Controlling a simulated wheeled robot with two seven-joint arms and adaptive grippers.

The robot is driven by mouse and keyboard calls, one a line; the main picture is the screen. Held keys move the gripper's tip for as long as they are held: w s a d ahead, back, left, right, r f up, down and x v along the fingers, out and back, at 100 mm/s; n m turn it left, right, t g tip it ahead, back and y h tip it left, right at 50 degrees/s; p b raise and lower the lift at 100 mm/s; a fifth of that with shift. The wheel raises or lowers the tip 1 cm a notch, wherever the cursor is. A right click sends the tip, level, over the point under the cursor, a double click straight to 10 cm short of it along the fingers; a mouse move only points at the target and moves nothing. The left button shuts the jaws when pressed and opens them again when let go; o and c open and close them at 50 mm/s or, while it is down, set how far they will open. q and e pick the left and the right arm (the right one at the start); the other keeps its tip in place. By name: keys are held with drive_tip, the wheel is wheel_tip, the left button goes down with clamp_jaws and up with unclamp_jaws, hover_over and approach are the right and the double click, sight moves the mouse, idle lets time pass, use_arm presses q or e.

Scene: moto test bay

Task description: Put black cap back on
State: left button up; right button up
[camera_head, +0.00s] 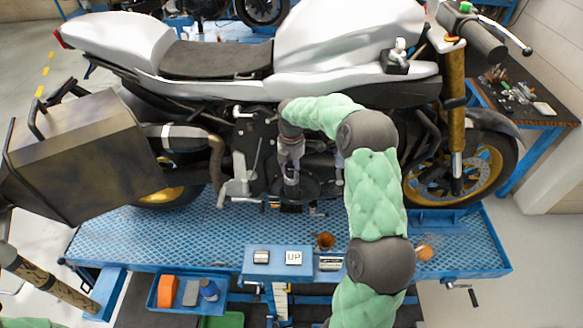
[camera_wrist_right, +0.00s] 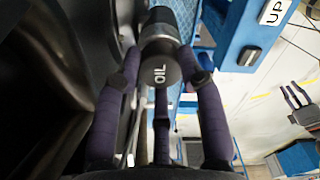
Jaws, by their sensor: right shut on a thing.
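The black cap (camera_wrist_right: 161,73), marked OIL, sits between the purple fingers of my right gripper (camera_wrist_right: 160,85) in the wrist view. My right gripper is shut on it. A dark cylindrical part (camera_wrist_right: 160,25) shows just beyond the cap; I cannot tell if they are joined. In the head view my right gripper (camera_head: 291,178) points down beside the motorcycle's engine area (camera_head: 262,150), and its fingers mostly hide the cap. What seems to be my left gripper (camera_wrist_right: 294,97) shows small at the right of the wrist view, its fingers apart and empty.
The motorcycle (camera_head: 330,45) stands on a blue lift (camera_head: 190,235). A blue tray (camera_head: 165,300) with an orange block and a bottle (camera_head: 208,288) sits at the front. A plate marked UP (camera_head: 293,257) is on the lift's edge. A side case (camera_head: 80,150) juts out left.

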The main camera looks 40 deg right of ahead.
sight(292, 168)
drive_tip(key=shift+f, duration=0.1)
idle(0.3)
drive_tip(key=o, duration=1.5)
drive_tip(key=shift+w+d+r, duration=0.1)
drive_tip(key=shift+r, duration=0.15)
drive_tip(key=shift+c, duration=0.6)
drive_tip(key=shift+r, duration=0.35)
drive_tip(key=shift+o, duration=0.5)
drive_tip(key=shift+r+p, duration=0.85)
drive_tip(key=shift+r, duration=0.3)
drive_tip(key=shift+r+p, duration=1.25)
drive_tip(key=shift+r, duration=0.6)
